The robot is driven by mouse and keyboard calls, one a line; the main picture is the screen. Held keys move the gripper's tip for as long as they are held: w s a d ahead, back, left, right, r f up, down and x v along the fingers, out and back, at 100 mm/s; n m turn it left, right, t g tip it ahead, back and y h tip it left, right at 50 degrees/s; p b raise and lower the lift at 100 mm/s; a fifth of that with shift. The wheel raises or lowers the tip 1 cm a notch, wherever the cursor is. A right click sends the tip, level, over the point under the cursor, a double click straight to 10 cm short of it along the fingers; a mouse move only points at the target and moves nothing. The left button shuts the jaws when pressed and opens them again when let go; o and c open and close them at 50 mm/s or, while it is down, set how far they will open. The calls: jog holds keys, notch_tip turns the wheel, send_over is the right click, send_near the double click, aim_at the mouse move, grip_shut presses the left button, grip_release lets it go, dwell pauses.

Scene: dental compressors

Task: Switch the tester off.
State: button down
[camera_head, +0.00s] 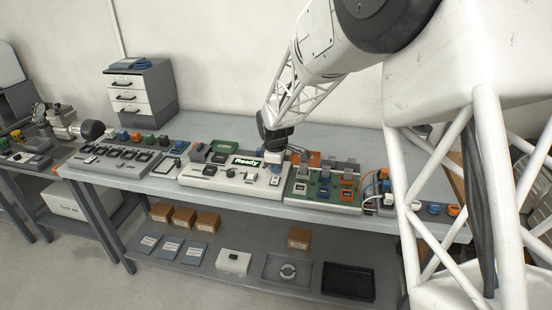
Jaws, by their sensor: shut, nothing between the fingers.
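The tester appears to be the long pale console (215,181) in the middle of the bench, with a lit display (247,162) reading "Ready". Small dark knobs and controls sit along its front. A small switch-like part (275,182) is at its right front corner, but its position is too small to read. My gripper (273,151) points down over the right end of the console, just right of the display. It is shut and empty. Its fingertips are dark and small, and I cannot tell whether they touch the console.
A green board with coloured modules (323,190) stands right of the console. A grey panel with dark sockets (118,160) is to the left, and a drawer cabinet (141,90) stands behind. The lower shelf holds brown boxes (184,217) and a black tray (348,281). My arm fills the right side.

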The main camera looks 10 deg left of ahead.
aim_at(276, 181)
jog(key=shift+w+f, duration=0.15)
jog(key=shift+f, duration=1.25)
jog(key=shift+w+f, duration=0.1)
jog(key=shift+f, duration=0.15)
jog(key=shift+s, duration=0.2)
jog(key=shift+s+r, duration=0.1)
jog(key=shift+s, duration=0.55)
jog(key=shift+r, duration=0.2)
notch_tip(276, 181, up, 14)
jog(key=s, duration=0.1)
jog(key=shift+s+f, duration=0.15)
jog(key=shift+s, duration=0.2)
